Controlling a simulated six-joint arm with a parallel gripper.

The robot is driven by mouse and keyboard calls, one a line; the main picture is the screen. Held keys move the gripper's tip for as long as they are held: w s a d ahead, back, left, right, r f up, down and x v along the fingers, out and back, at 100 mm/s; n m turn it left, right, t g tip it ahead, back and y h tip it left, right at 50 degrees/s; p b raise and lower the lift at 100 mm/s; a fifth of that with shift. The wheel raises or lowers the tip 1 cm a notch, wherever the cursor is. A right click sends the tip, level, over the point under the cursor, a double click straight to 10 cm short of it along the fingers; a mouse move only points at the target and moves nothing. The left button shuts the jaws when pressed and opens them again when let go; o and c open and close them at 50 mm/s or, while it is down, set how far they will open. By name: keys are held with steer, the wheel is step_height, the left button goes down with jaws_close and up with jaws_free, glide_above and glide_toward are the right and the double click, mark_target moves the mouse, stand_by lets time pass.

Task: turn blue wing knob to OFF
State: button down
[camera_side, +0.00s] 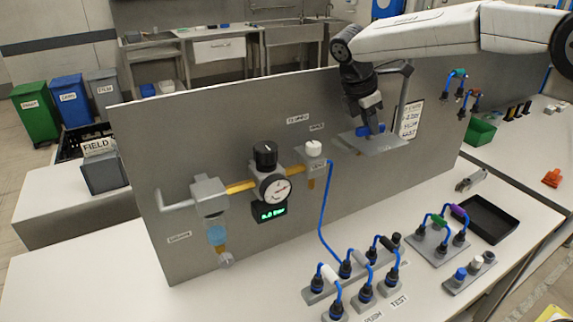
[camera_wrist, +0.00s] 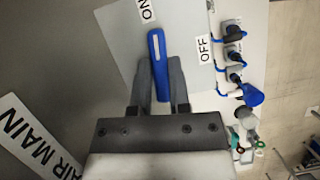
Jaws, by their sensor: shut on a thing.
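The blue wing knob (camera_wrist: 158,58) is a long blue bar with a pale stripe, on a grey plate (camera_wrist: 245,15). In the wrist view it points almost straight up the picture, tilted slightly left. The ON label (camera_wrist: 147,10) is close to its upper left; the OFF label (camera_wrist: 204,49) is to its right. My gripper (camera_wrist: 160,85) has one finger on each side of the bar's near end and is shut on it. In the side view my gripper (camera_side: 372,118) comes down on the blue knob (camera_side: 364,130) above the plate (camera_side: 388,145), hiding part of it.
Left along the grey panel (camera_side: 180,130) are a gauge (camera_side: 275,187), a black knob (camera_side: 265,154) and a white knob (camera_side: 313,148). A blue hose (camera_side: 323,215) runs down to several plugs on the bench. A black tray (camera_side: 518,237) lies at the right.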

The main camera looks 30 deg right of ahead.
steer(key=shift+m+g+y, duration=0.4)
steer(key=shift+m+g, duration=0.3)
steer(key=shift+m, duration=1.3)
steer(key=c, duration=0.6)
jaws_free()
steer(key=shift+r, duration=0.1)
